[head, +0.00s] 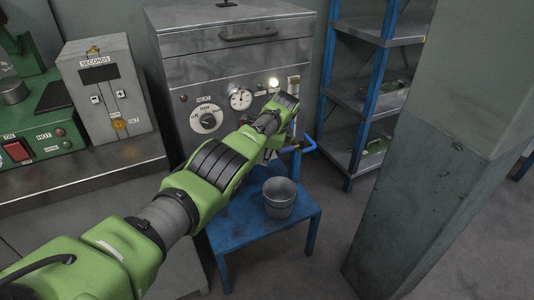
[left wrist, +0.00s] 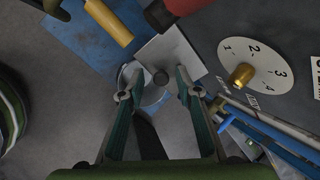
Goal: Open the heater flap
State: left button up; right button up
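The heater (head: 180,70) is a grey metal cabinet with a dial marked HEAT, a gauge and a lit lamp. A dark bar handle (head: 248,37) crosses its closed upper front panel; I cannot tell for certain whether this panel is the flap. My left arm reaches across the heater's front, and its gripper is hidden behind the wrist in the head view. In the left wrist view the left gripper (left wrist: 155,85) is open, its teal fingers apart. My right gripper is not in view.
A metal bucket (head: 279,197) stands on a blue stool (head: 245,238) below my left arm. A numbered dial (left wrist: 256,65) with a brass knob is right of the fingers. A blue-framed shelf (head: 365,100) and a thick pillar (head: 435,160) stand at right. A control box (head: 105,95) is at left.

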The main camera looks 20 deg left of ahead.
pick_arm(q)
jog(key=shift+r, duration=0.2)
jog(key=shift+d+r, duration=0.15)
jog(key=shift+r, duration=0.3)
jog(key=v, duration=1)
jog(key=shift+s+d+r, duration=0.15)
jog(key=shift+s+r, duration=0.15)
